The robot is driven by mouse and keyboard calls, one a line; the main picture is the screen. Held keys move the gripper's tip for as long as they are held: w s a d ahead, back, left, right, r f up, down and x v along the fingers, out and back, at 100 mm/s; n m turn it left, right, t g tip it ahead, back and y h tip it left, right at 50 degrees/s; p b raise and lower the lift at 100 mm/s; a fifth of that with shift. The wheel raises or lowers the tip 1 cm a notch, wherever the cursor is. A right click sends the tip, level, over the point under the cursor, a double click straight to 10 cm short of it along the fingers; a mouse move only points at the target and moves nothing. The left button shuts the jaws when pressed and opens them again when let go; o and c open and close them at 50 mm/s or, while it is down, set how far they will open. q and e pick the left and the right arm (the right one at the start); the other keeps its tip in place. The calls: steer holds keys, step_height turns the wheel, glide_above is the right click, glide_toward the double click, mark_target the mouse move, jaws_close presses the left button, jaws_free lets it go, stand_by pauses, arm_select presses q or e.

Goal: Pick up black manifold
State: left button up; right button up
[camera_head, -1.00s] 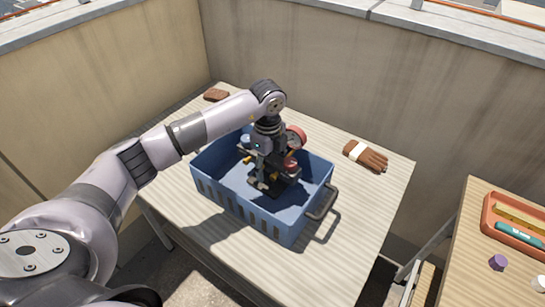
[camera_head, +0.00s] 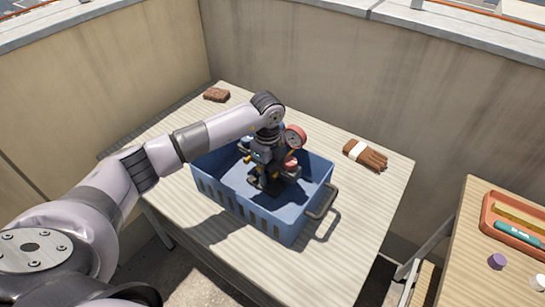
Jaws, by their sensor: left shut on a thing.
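The black manifold (camera_head: 270,183) stands in the blue basket (camera_head: 262,218) on the wooden table. A red gauge (camera_head: 295,136) shows at its upper right, a second red part (camera_head: 290,162) lower down, and yellow fittings at its left. My left gripper (camera_head: 262,160) comes down from above at the manifold and is shut on it. The fingertips and the grip itself are partly hidden by the wrist and the manifold. I cannot tell whether the manifold's base touches the basket floor. My right gripper is not in view.
A brown glove (camera_head: 366,155) lies right of the basket and a brown block (camera_head: 216,95) lies at the far left corner. The basket's dark handle (camera_head: 323,202) sticks out to the right. A second table holds an orange tray (camera_head: 493,222) and a purple cap (camera_head: 497,261). Walls stand behind.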

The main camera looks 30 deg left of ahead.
arm_select(q)
jaws_close()
stand_by(0.3)
steer(key=shift+w+r, duration=0.1)
steer(key=shift+r, duration=0.05)
